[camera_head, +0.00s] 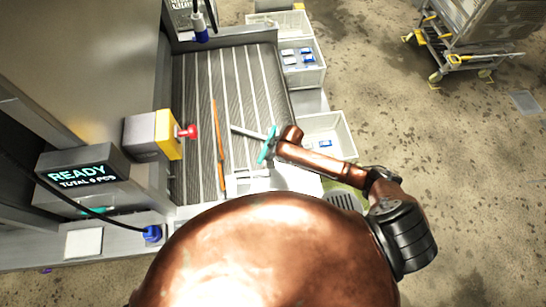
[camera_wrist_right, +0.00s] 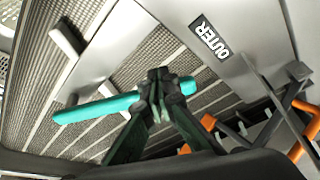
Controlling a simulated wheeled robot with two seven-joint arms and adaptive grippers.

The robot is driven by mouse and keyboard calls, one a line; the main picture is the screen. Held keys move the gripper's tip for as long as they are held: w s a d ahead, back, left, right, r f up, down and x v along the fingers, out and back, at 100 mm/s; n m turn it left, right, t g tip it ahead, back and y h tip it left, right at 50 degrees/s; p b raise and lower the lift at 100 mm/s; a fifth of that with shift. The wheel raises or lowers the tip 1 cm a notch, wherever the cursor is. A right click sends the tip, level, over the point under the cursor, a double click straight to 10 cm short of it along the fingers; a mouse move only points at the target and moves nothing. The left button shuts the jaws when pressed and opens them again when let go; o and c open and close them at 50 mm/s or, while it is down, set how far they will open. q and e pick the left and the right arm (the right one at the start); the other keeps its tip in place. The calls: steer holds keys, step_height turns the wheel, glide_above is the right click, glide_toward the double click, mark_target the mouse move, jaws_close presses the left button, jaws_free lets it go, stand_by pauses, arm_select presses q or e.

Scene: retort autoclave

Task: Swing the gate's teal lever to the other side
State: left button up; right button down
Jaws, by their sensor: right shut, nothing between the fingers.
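The teal lever (camera_head: 267,146) stands at the right edge of the ribbed conveyor, at the right end of a grey bar (camera_head: 247,132). In the right wrist view the lever (camera_wrist_right: 95,108) runs as a long teal bar from the left to behind my fingers. My right gripper (camera_wrist_right: 160,76) is shut and empty, its fingertips in front of the lever's right part. I cannot tell whether they touch it. In the head view the right arm comes in from the right and the gripper is small beside the lever. My left gripper is not in view.
An orange strip (camera_head: 217,145) runs along the conveyor (camera_head: 190,85). A yellow box with a red button (camera_head: 187,132) and a READY display (camera_head: 80,175) stand left. White bins (camera_head: 325,75) line the right side.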

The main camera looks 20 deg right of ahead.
steer(key=s+d+p, duration=0.2)
steer(key=d, duration=0.1)
steer(key=shift+s+d+r, duration=0.2)
steer(key=shift+s+r, duration=0.1)
steer(key=shift+r, duration=0.05)
steer(key=b+v, duration=0.1)
steer(key=v, duration=0.8)
steer(key=shift+r, duration=0.15)
